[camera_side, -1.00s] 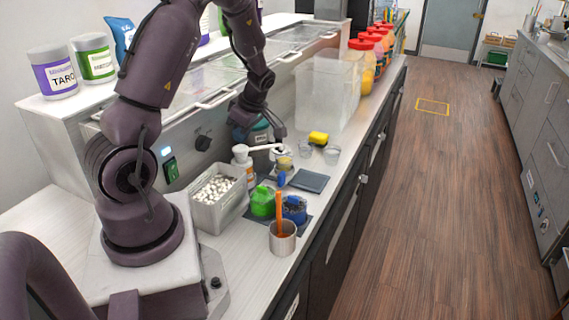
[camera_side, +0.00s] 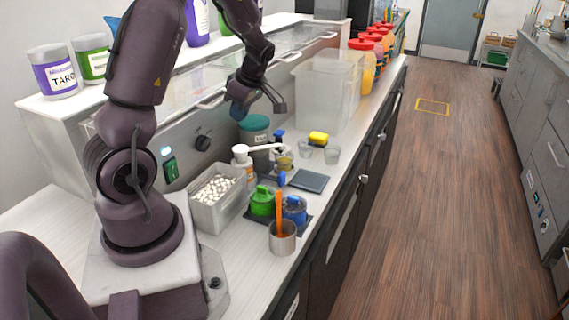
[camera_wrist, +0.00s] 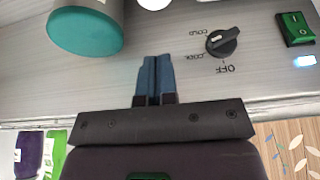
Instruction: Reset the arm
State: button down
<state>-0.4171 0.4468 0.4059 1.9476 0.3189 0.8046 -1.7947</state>
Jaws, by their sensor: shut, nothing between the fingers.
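My gripper (camera_side: 239,112) is raised above the counter, in front of the sealed cabinet's sloping front panel in the side view. In the wrist view its blue fingers (camera_wrist: 154,80) are together with nothing between them. They point toward the grey control panel (camera_wrist: 180,50), which has a black knob (camera_wrist: 222,42) and a green switch (camera_wrist: 295,28). A teal-lidded jar (camera_wrist: 86,32) is close by at the upper left of the wrist view; in the side view this jar (camera_side: 254,128) stands on the counter below my gripper.
Below are a white pump bottle (camera_side: 241,155), a bin of white pieces (camera_side: 218,205), green (camera_side: 262,203) and blue (camera_side: 294,209) containers, and a steel cup (camera_side: 282,243) with an orange handle. Clear tubs (camera_side: 322,95) stand behind. The aisle floor (camera_side: 440,200) is open.

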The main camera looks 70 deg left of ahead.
jog(key=s+d+r+m+t+h, duration=0.1)
jog(key=d+r+m+t, duration=0.2)
jog(key=d+m, duration=0.6)
jog(key=s+d+r+m+t+h, duration=0.1)
jog(key=d+r+m+t, duration=0.2)
jog(key=d+r+m, duration=0.4)
jog(key=s+d+r+m+t+h, duration=0.1)
jog(key=d+r+m, duration=0.4)
jog(key=d+m, duration=0.6)
jog(key=d+t, duration=0.1)
jog(key=d, duration=0.2)
jog(key=shift+d+t, duration=0.3)
jog(key=shift+t, duration=0.1)
